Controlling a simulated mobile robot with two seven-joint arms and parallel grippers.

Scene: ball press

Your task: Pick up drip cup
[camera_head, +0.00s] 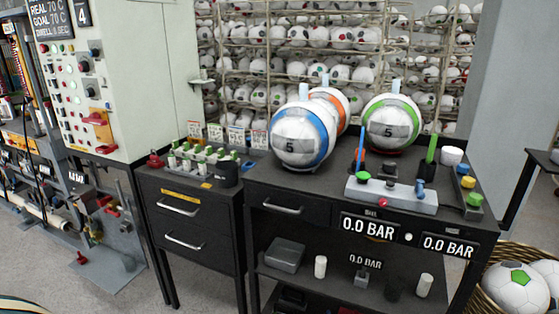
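No thing is labelled as the drip cup, so I cannot tell for certain which one it is. A small black cup (227,173) stands upright at the right front of the left cabinet top, beside a rack of small green-topped bottles (195,158). A short white round container (451,156) stands at the right back of the black workbench (262,178). Neither of my grippers is in view.
Balls with blue (303,135), orange and green (391,124) bands stand on the workbench. A grey control block (391,194) lies at its front. The lower shelf (340,281) holds white cylinders and a grey box (285,255). A ball basket (490,296) stands right.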

